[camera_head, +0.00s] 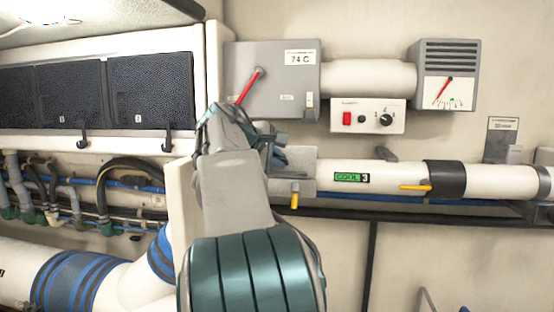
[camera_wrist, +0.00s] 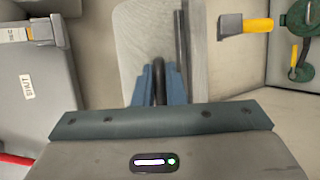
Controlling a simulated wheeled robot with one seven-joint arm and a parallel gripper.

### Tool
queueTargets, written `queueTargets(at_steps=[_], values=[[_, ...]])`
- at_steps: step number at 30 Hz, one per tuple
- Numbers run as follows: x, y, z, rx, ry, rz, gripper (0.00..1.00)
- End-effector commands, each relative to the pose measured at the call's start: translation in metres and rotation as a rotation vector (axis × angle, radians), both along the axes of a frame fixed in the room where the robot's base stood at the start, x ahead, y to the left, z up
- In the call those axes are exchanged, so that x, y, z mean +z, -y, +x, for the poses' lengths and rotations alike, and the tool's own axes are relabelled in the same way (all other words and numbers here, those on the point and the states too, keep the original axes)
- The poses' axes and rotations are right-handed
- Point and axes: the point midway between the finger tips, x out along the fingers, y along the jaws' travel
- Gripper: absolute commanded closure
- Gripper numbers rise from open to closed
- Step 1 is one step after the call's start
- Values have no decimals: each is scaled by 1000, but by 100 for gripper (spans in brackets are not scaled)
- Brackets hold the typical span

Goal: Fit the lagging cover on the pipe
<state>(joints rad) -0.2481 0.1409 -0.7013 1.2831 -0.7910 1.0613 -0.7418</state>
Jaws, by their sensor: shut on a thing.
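My gripper (camera_head: 278,152) is in front of the wall, at the left end of the visible white pipe (camera_head: 400,178) marked "COOL 3". In the wrist view its blue fingers (camera_wrist: 160,86) are shut on a dark upright bar, which looks like a handle (camera_wrist: 159,72). Behind the bar is a pale grey piece (camera_wrist: 145,35), which appears to be the lagging cover. In the head view a grey piece (camera_head: 304,168) overlaps the pipe just right of the gripper. My arm hides much of it, and I cannot tell whether the cover touches or is seated on the pipe.
A grey box (camera_head: 285,95) with a red lever (camera_head: 248,88) is above the gripper. A switch panel (camera_head: 368,116) is to its right. Yellow levers (camera_head: 294,201) (camera_head: 415,187) stick out near the pipe. Dark lockers (camera_head: 150,88) and hoses (camera_head: 125,170) are at left.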

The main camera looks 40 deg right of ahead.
Motion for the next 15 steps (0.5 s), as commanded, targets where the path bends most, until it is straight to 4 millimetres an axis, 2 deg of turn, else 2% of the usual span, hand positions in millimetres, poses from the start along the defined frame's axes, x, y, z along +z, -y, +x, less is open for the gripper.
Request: queueTargets(at_steps=[14, 15], values=[[-9, 0, 0, 0, 3, -2, 100], [-8, 0, 0, 0, 3, -2, 78]])
